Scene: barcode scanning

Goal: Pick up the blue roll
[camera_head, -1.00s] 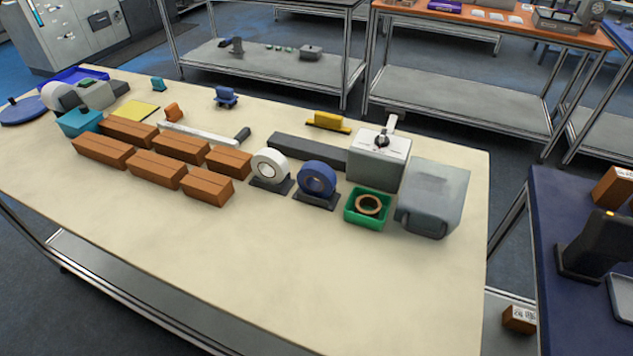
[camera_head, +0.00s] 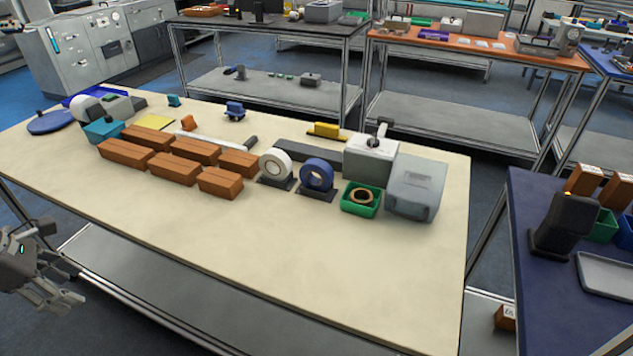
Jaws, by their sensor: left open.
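The blue roll (camera_head: 316,175) stands upright on a small dark base on the cream table (camera_head: 250,250). A white roll (camera_head: 275,166) stands upright on a similar base just left of it. A green bin (camera_head: 360,199) holding a tan ring is just right of it. My left gripper (camera_head: 62,298) is at the lower left, beside the table's front left edge, open and empty, well away from the blue roll. My right gripper is not in view.
Several brown boxes (camera_head: 175,168) stand in rows left of the rolls. A grey box (camera_head: 416,190) and a white-topped machine (camera_head: 371,158) stand to the right. The table's front is clear. A blue table (camera_head: 545,300) with a black scanner-like device (camera_head: 562,225) is at right.

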